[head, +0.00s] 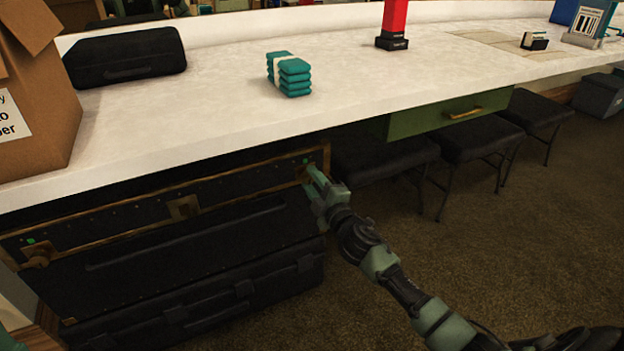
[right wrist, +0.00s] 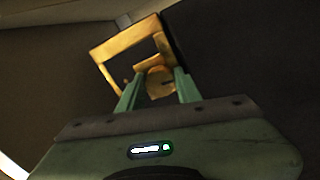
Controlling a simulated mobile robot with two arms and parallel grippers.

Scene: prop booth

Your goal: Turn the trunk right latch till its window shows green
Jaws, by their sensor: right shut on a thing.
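The trunk (head: 200,202) is black with brass edging and stands under the white counter. Its right latch (head: 303,174) is brass and sits near the trunk's right front corner. A small green spot (head: 306,160) shows just above this latch in the head view. My right gripper (head: 313,177) is shut on the latch's brass knob (right wrist: 159,82), which sits between the two green fingers in the right wrist view. The brass plate (right wrist: 118,47) shows beyond the fingers. The left latch (head: 38,258) also has a green spot above it. My left gripper is not in view.
The counter (head: 210,115) overhangs the trunk and carries a black case (head: 125,55), a teal bundle (head: 289,74) and a red item (head: 394,18). A cardboard box (head: 38,90) stands at left. Black stools (head: 480,142) stand at right. Carpet (head: 480,240) is open in front.

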